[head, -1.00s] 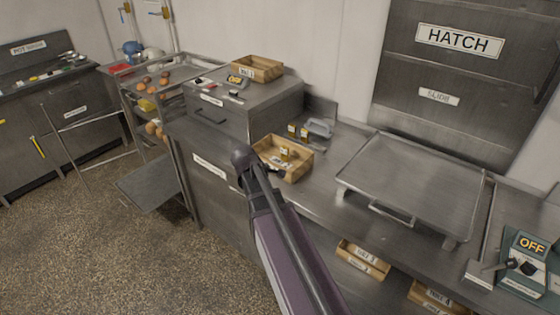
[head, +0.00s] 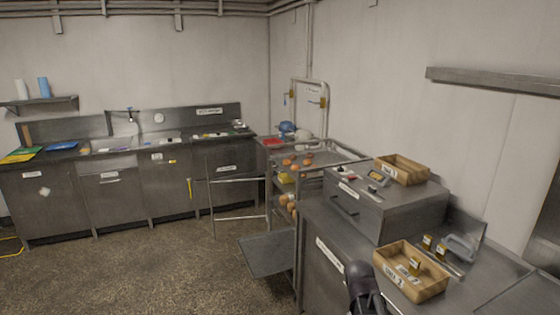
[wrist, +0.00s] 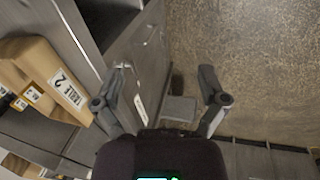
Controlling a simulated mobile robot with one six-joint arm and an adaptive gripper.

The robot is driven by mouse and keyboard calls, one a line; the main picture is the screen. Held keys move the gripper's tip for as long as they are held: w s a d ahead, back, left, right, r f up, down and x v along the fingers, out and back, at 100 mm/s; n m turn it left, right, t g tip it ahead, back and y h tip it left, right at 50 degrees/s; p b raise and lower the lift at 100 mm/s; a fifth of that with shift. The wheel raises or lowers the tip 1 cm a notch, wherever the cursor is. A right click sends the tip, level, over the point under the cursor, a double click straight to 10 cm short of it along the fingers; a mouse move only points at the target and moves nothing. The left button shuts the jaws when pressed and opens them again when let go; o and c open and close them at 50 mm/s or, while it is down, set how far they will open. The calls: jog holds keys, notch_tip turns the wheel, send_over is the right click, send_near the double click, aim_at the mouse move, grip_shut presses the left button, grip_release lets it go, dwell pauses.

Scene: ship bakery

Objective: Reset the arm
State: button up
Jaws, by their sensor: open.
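My gripper (wrist: 162,88) is open in the wrist view, its two dark fingers spread wide with nothing between them. Beyond the fingers are a steel cabinet front and the speckled floor. In the head view only a dark end part of my arm (head: 362,285) shows at the bottom, in front of the counter and just left of a wooden box (head: 398,284). The same box, labelled TABLE 2, is at the left of the wrist view (wrist: 28,62), beside the left finger. I cannot tell the exact gap between finger and box.
The steel counter (head: 490,285) runs along the right, with a drawer unit (head: 395,215) bearing another wooden box (head: 402,168). A trolley with round orange-brown items (head: 297,160) stands behind it. A low grey panel (head: 265,255) juts out near the floor. Open floor (head: 150,275) lies left.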

jog(key=s+a+m+g+y, duration=0.1)
jog(key=s+a+m+y, duration=0.1)
jog(key=s+a, duration=0.4)
jog(key=shift+s+a+f+m, duration=0.25)
jog(key=shift+s+a+m, duration=0.15)
jog(key=shift+a+m, duration=0.5)
